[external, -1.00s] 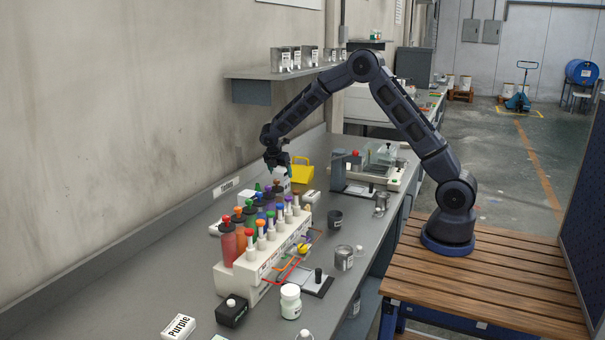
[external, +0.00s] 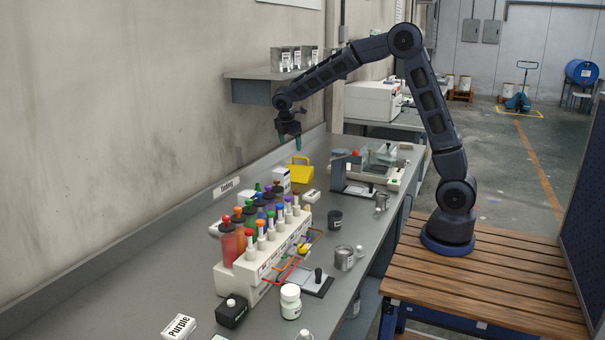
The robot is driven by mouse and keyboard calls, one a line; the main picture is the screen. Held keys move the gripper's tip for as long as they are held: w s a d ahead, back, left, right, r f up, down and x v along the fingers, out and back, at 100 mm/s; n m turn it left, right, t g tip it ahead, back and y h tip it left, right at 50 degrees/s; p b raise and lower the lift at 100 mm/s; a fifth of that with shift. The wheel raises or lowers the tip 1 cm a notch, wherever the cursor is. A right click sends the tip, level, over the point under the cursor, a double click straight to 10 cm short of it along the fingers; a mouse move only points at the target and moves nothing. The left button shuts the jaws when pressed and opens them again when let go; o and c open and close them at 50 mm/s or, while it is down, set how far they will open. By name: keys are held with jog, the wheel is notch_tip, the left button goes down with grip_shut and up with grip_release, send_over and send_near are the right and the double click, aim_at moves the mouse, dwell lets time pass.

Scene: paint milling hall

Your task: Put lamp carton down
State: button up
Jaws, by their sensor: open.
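A white upright carton (external: 281,175), which looks like the lamp carton, stands on the grey bench behind the rack of coloured bottles. Its lower part is partly hidden by the bottle tops. My gripper (external: 290,141) points down, open and empty, above the carton and a little to its right. There is a clear gap between the fingertips and the carton top.
A yellow scoop-like container (external: 301,172) is close to the right of the carton. A small white box (external: 312,196) lies in front of it. The bottle rack (external: 262,255) fills the bench nearer the camera. A wall shelf (external: 262,77) holds metal cans behind my arm.

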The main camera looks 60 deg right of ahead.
jog(key=s+a+r+m+t+y, duration=0.1)
jog(key=s+r+m, duration=0.4)
jog(key=s, duration=0.6)
jog(key=s+a+r+m+t+y, duration=0.1)
jog(key=s+a+r+m, duration=0.15)
jog(key=s+r, duration=0.7)
jog(key=s+a+f+m+t+y, duration=0.1)
jog(key=s+f+m, duration=0.1)
jog(key=s, duration=1)
jog(key=s+f+m+t+y, duration=0.1)
jog(key=s+m, duration=0.4)
jog(key=s, duration=0.7)
jog(key=shift+a+f, duration=0.4)
jog(key=shift+f, duration=0.35)
jog(key=shift+m, duration=0.25)
